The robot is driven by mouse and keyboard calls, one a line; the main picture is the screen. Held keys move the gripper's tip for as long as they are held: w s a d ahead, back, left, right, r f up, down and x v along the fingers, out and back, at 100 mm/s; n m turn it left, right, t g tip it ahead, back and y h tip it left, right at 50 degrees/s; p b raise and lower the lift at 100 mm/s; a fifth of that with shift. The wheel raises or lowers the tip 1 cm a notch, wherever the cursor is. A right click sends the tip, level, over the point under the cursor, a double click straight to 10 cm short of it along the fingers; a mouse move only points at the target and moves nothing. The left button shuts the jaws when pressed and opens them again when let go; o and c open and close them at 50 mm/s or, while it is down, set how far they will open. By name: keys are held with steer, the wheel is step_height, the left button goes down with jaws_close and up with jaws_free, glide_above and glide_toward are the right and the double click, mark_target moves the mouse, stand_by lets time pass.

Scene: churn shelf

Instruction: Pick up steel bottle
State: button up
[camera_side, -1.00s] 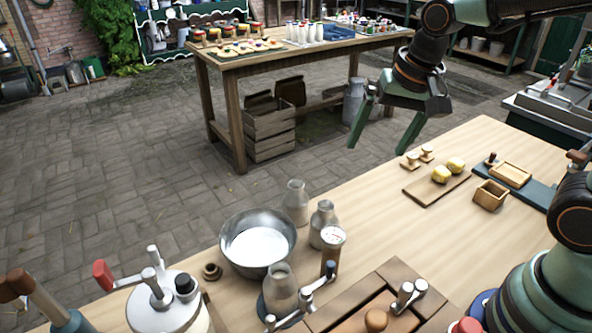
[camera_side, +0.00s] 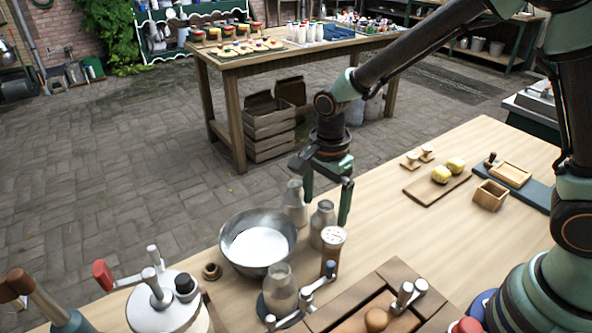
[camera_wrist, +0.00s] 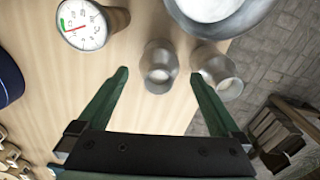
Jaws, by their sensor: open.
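A grey steel bottle (camera_side: 320,226) stands upright on the wooden table, right of the metal bowl. It also shows in the wrist view (camera_wrist: 158,76), seen from above, between the fingertips. A second, paler bottle (camera_side: 296,214) stands behind it and to its left; in the wrist view it is on the right (camera_wrist: 222,82). My gripper (camera_side: 326,207) is open and points down around the upper part of the steel bottle, one finger to each side. The wrist view also shows both spread green fingers (camera_wrist: 159,75). I cannot tell whether either finger touches a bottle.
A metal bowl of white liquid (camera_side: 258,243) stands left of the bottles. A dial-topped jar (camera_side: 331,258) stands close in front, with a glass bottle (camera_side: 279,291) nearby. A board with yellow pieces (camera_side: 437,187) lies right. The table between is clear.

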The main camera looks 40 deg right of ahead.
mark_target(324, 225)
steer(key=shift+d+f, duration=0.1)
steer(key=shift+f, duration=3.25)
jaws_close()
